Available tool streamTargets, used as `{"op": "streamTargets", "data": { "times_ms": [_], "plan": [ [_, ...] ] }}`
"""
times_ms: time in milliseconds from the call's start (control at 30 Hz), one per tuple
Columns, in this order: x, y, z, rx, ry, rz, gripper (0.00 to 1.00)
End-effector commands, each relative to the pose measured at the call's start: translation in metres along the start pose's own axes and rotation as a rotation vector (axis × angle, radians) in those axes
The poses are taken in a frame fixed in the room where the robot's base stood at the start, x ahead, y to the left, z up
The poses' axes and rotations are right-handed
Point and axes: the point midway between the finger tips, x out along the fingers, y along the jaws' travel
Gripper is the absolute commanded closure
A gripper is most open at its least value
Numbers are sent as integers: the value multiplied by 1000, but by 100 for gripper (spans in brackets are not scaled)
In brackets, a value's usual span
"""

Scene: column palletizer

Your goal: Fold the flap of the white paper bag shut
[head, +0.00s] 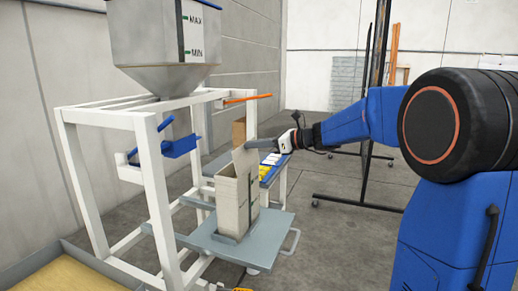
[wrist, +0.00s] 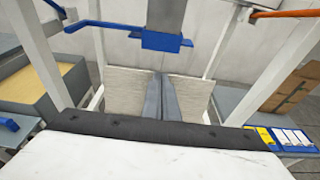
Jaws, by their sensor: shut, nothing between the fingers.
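The white paper bag (head: 229,203), off-white with a dark vertical line on its side, stands upright on a grey platform (head: 226,240). Its flap (head: 246,162) stands up above the open top at the right side, tilted slightly. My gripper (head: 253,144) is shut and empty at the flap's upper edge; whether it touches the flap I cannot tell. In the wrist view the two grey fingers (wrist: 168,98) lie side by side, with pale bag paper (wrist: 130,92) showing on both sides of them. The bag's inside is mostly hidden.
A white frame (head: 151,180) surrounds the bag's left and back, under a grey hopper (head: 165,50). A blue bracket (head: 181,146) and an orange bar (head: 247,98) jut from it. A blue table with yellow and white items (head: 268,168) and a cardboard box (head: 238,131) are behind.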

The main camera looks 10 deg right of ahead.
Motion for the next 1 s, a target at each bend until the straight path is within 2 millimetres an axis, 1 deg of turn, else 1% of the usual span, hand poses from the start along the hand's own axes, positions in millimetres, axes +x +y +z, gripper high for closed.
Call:
{"op": "streamTargets", "data": {
  "times_ms": [33, 167, 500, 800, 1000],
  "plan": [
    [4, 0, 4, -5, 39, 2, 100],
    [14, 0, 7, -5, 147, 2, 100],
    [41, 0, 10, -4, 428, 2, 100],
    [65, 0, 7, -4, 681, 3, 100],
    [82, 0, 0, -3, 866, 4, 100]
  ]
}}
